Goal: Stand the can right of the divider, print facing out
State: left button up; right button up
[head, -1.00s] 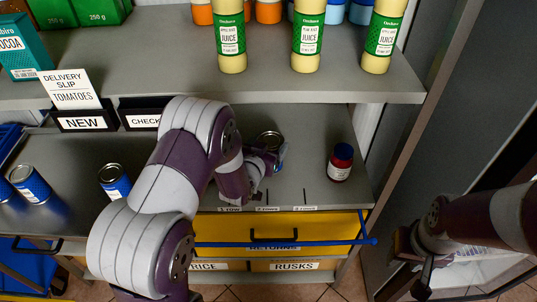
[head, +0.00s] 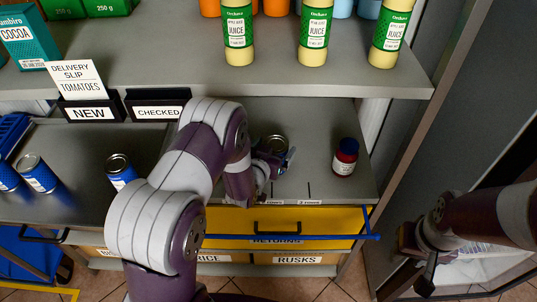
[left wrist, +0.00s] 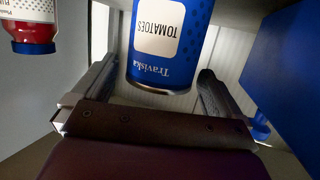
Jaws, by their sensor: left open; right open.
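A blue can stands on the lower shelf (head: 330,115); its metal top (head: 277,143) shows in the head view just beyond my left gripper (head: 277,160). In the left wrist view the blue tomato can (left wrist: 160,45) appears upside down between the open fingers of my left gripper (left wrist: 155,95), its white TOMATOES print facing that camera. I cannot tell whether the fingers touch it. A flat blue panel (left wrist: 280,60), possibly the divider, is on the other side of the can from the red jar; my arm hides that area in the head view. My right gripper (head: 420,270) is low at the right, away from the shelf.
A red jar with a blue lid (head: 345,157) stands right of the can. More blue cans (head: 120,170) stand at the left. NEW (head: 92,112) and CHECKED (head: 158,112) signs stand behind. Juice bottles (head: 313,35) line the upper shelf. A yellow RETURNS bin (head: 320,220) is below.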

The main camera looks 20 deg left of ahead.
pick_arm(q)
jog(key=v, duration=1.1)
jog(key=shift+s+b, duration=0.3)
jog(key=shift+s, duration=0.1)
